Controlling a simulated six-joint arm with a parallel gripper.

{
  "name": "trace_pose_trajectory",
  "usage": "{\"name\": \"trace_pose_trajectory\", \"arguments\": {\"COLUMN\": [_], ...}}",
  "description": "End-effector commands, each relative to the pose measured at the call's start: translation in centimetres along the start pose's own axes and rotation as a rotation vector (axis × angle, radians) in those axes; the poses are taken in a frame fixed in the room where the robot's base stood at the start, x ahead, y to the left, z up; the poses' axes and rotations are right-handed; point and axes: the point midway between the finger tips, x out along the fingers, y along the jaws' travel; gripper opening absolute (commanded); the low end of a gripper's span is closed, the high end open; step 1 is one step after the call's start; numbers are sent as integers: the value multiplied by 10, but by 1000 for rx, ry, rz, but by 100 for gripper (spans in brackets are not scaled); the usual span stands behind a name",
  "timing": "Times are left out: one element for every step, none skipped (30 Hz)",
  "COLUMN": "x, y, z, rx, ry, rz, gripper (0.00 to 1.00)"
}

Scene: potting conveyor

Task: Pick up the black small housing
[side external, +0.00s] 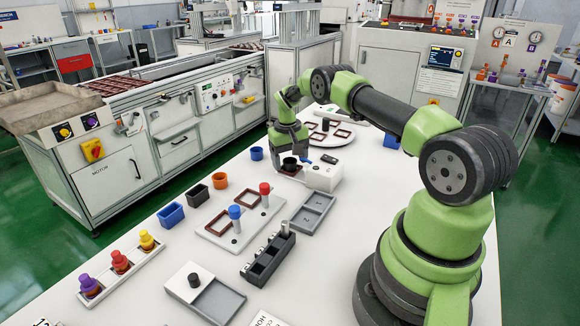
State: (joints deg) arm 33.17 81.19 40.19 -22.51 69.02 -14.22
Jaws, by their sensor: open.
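My green gripper (288,153) points down at the far middle of the white table, and its fingers are open. A small black round housing (289,163) sits just below and between the fingertips, on a dark red-brown frame beside a white device. I cannot tell whether the fingers touch it. A black open box-shaped housing (196,195) stands upright farther left, well away from my gripper. I cannot tell from the picture alone which black one the task names.
Near the black box stand a blue box (170,215), an orange cup (220,180) and a blue cup (256,153). A white device (323,177) is close to the right of my gripper. A white plate with red and blue pegs (210,240) and a grey tray (312,212) lie nearer.

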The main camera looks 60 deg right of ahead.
Motion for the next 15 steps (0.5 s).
{"name": "trace_pose_trajectory", "arguments": {"x": [0, 0, 0, 0, 0, 0, 0, 0, 0, 0, -1, -1, -1, -1, -1], "y": [0, 0, 0, 0, 0, 0, 0, 0, 0, 0, 0, 0, 0, 0, 0], "z": [0, 0, 0, 0, 0, 0, 0, 0, 0, 0, 0, 0, 0, 0, 0], "rx": [0, 0, 0, 0, 0, 0, -1, -1, -1, -1, -1, -1, -1, -1, -1], "ry": [0, 0, 0, 0, 0, 0, 0, 0, 0, 0, 0, 0, 0, 0, 0], "rz": [0, 0, 0, 0, 0, 0, 0, 0, 0, 0, 0, 0, 0, 0, 0], "gripper": [71, 71, 62, 55, 48, 39, 32, 25, 18, 18, 15, 15, 15, 15, 15]}}
